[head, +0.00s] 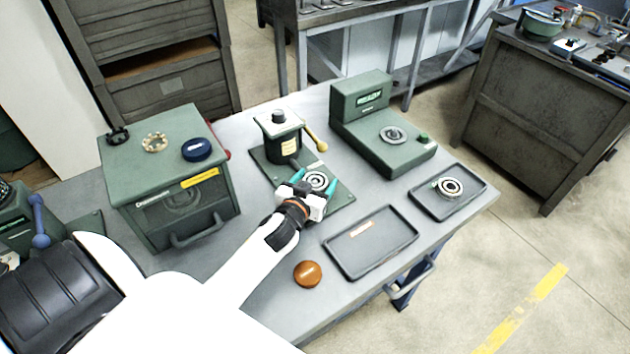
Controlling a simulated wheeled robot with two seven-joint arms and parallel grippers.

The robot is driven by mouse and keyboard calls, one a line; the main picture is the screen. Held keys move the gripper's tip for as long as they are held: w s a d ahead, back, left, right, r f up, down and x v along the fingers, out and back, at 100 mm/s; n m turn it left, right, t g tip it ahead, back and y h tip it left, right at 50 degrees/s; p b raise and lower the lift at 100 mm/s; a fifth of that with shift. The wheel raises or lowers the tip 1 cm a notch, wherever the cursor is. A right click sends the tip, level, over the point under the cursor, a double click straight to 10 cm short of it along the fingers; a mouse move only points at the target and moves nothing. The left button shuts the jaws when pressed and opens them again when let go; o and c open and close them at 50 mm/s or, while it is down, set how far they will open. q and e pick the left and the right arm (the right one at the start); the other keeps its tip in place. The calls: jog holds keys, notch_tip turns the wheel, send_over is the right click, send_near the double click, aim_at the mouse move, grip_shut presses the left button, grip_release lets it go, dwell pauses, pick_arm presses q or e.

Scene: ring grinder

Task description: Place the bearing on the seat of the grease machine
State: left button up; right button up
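The grease machine (283,127), a green body with a dark knob and a yellow lever, stands mid-table on a green base plate (341,196). A round ringed metal part that looks like a bearing (317,180) is at the front of that plate, where the seat lies. My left gripper (315,181) reaches in from the lower left, its teal fingers on either side of this part. I cannot tell whether the fingers touch it, or whether it rests on the seat. Another ringed part (450,186) sits in the right tray (470,206). My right gripper is out of view.
A green machine with a display (372,98) stands behind right. A green cabinet (150,190) with a pale ring and blue cap on top stands left. An empty dark tray (390,246) and an orange-brown round object (307,273) lie near the front edge.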

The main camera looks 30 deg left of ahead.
pick_arm(q)
jog(key=shift+o, duration=0.3)
jog(key=shift+r, duration=0.15)
jog(key=b+v, duration=0.1)
jog(key=v, duration=1)
jog(key=shift+s, duration=0.1)
jog(key=shift+s+d+r, duration=0.1)
jog(key=shift+s, duration=0.25)
